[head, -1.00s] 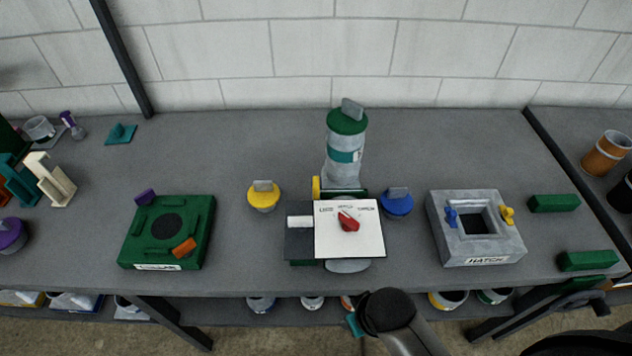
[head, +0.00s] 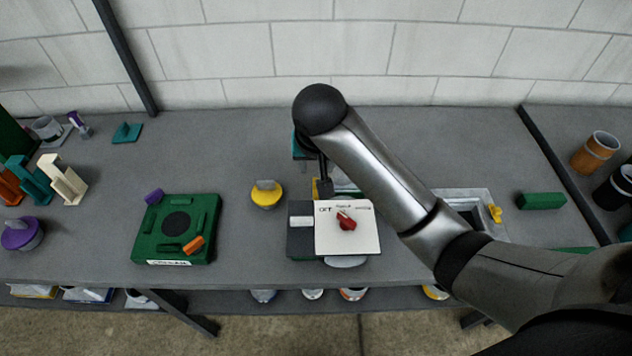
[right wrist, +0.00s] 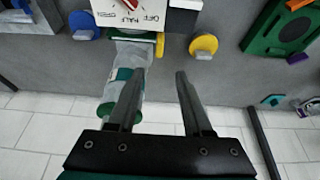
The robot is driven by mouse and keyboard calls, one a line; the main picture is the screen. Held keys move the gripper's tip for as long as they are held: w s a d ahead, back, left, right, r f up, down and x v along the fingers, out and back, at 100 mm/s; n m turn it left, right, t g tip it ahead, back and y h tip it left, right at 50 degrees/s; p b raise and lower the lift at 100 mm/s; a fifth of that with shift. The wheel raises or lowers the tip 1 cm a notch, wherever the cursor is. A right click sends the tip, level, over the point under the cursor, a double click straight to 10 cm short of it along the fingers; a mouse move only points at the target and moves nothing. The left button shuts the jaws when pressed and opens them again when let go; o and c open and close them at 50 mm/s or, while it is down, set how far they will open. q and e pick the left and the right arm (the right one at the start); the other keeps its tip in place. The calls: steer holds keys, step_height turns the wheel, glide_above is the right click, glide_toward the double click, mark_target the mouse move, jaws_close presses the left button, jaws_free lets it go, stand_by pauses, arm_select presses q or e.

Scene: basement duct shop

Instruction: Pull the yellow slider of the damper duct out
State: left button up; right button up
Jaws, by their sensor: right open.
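The damper duct is a grey upright cylinder with a teal band; my right arm hides most of it in the head view. It shows upside down in the right wrist view (right wrist: 133,58). Its yellow slider (right wrist: 160,45) sticks out at its side, and a small part of the slider (head: 315,187) shows in the head view. My right gripper (head: 323,186) is at the duct's left side. In the right wrist view the gripper (right wrist: 158,76) is open and empty, with the slider just beyond its fingertips, roughly between them. My left gripper is not in view.
A white dial panel (head: 362,236) with a red knob stands in front of the duct. A yellow-topped piece (head: 265,195) is close on the left. A green box (head: 205,216) lies further left; a grey hatch box (head: 485,208) is partly behind my arm.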

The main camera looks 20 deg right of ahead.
steer(key=b+x, duration=0.1)
steer(key=x, duration=1.4)
steer(key=shift+w+d, duration=0.1)
steer(key=shift+w, duration=0.1)
steer(key=shift+c, duration=0.4)
jaws_close()
stand_by(0.8)
